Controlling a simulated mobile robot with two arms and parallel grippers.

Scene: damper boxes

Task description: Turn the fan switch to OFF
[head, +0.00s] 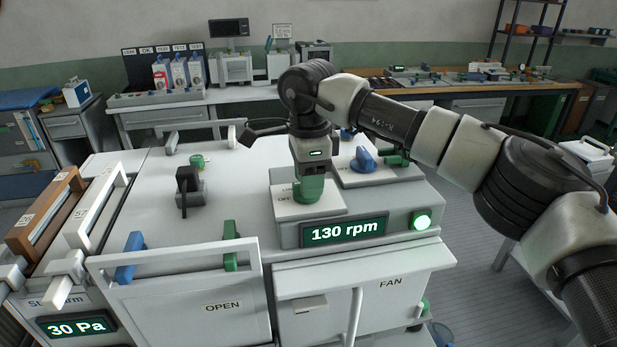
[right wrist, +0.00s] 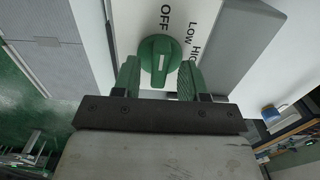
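The fan switch is a green knob (right wrist: 160,58) on a white plate (head: 290,210). In the right wrist view, OFF, Low and a partly hidden third label are printed around its far and right sides. The knob's ridge runs roughly toward OFF. My right gripper (head: 311,185) points down at the knob. In the right wrist view its green fingers (right wrist: 158,78) are apart, one on each side of the knob; I cannot tell whether they touch it. The fan display (head: 344,231) reads 130 rpm, beside a lit green lamp (head: 421,220). My left gripper is not in view.
A blue knob (head: 363,158) stands on a plate right of my gripper. A black switch (head: 188,187) sits to the left. The OPEN panel (head: 222,307) and FAN panel (head: 390,283) are in front. A display (head: 77,325) reads 30 Pa.

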